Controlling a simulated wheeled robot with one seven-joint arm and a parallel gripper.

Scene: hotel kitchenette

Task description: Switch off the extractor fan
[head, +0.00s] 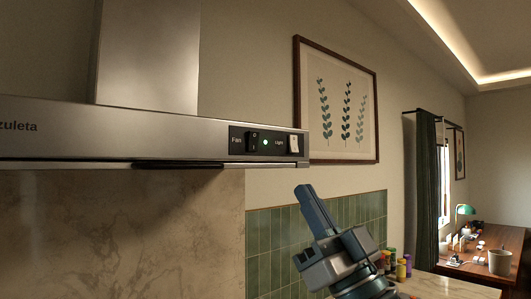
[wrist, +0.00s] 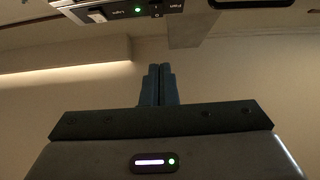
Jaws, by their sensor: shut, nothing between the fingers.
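The steel extractor hood (head: 60,135) hangs on the wall at the left of the head view. Its dark control panel has a black rocker labelled Fan (head: 253,141), a lit green lamp (head: 265,142) and a white rocker labelled Light (head: 293,144). In the wrist view the panel appears upside down at the top edge, with the Fan rocker (wrist: 157,10), the green lamp (wrist: 138,9) still lit and the Light rocker (wrist: 97,15). My gripper (head: 302,188) is shut and empty, below and right of the panel, apart from it. Its fingertips (wrist: 160,68) show together in the wrist view.
A framed leaf print (head: 337,100) hangs right of the hood. Green tiles (head: 270,245) cover the wall behind my gripper. Several spice jars (head: 402,268) stand on the counter at the lower right. A desk with a green lamp (head: 465,210) is far right. The space below the panel is free.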

